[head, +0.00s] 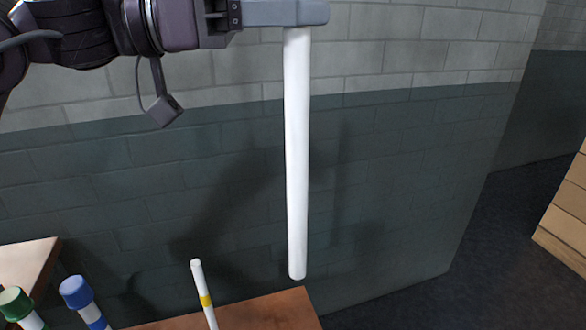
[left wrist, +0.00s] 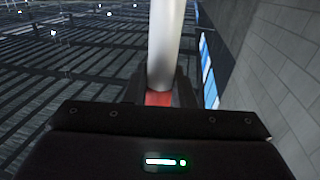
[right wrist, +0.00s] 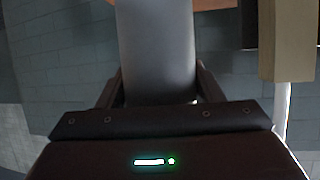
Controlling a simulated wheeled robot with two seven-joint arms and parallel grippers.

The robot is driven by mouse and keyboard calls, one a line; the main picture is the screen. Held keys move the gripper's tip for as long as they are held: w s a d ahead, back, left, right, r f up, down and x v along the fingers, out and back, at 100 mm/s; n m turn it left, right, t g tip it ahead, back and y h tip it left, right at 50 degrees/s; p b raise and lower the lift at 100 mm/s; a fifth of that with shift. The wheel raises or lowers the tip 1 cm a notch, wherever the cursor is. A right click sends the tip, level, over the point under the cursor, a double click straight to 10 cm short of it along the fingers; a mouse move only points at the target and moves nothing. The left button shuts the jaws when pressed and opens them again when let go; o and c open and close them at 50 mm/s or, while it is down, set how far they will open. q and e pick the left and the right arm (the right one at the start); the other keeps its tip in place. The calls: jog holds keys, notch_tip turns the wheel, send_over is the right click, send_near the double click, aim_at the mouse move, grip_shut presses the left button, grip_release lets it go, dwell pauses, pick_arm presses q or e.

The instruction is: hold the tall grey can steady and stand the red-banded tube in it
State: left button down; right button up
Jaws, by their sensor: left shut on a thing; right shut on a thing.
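My left gripper (head: 300,14) is at the top of the head view, shut on a long white tube (head: 297,150). The tube hangs nearly upright in the air, its lower end above the wooden table. In the left wrist view the tube (left wrist: 165,45) has a red band (left wrist: 158,99) between the fingers. My right gripper (right wrist: 155,88) is shut on the grey can (right wrist: 155,45), a wide smooth cylinder in the right wrist view. The can and right gripper are outside the head view. The can's opening cannot be made out.
A yellow-banded white tube (head: 203,291) stands tilted at a brown tabletop (head: 265,311). A blue-capped thing (head: 76,291) and a green-capped thing (head: 15,303) are at the lower left. Pale stacked wood (head: 567,215) stands at the right. A block wall (head: 400,150) is behind.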

aim_at(288, 195)
pick_arm(q)
jog(key=w+a+f+n+t+y, duration=0.2)
jog(key=w+a+f+n+t, duration=0.1)
jog(key=w+a+t, duration=0.4)
jog(key=w+a+f+n+t+y, duration=0.2)
jog(key=w+a+n, duration=0.25)
jog(key=w, duration=0.45)
jog(key=shift+m, duration=0.75)
jog(key=s+d+f, duration=0.3)
jog(key=s+f, duration=0.2)
jog(key=s+d+f, duration=0.4)
jog(key=s, duration=0.1)
jog(key=s+d+f, duration=0.4)
jog(key=s+f, duration=0.1)
jog(key=s, duration=0.1)
jog(key=shift+s+d+f, duration=0.1)
jog(key=shift+d+f, duration=0.05)
jog(key=shift+f, duration=0.15)
notch_tip(288, 195, down, 22)
jog(key=shift+f, duration=0.9)
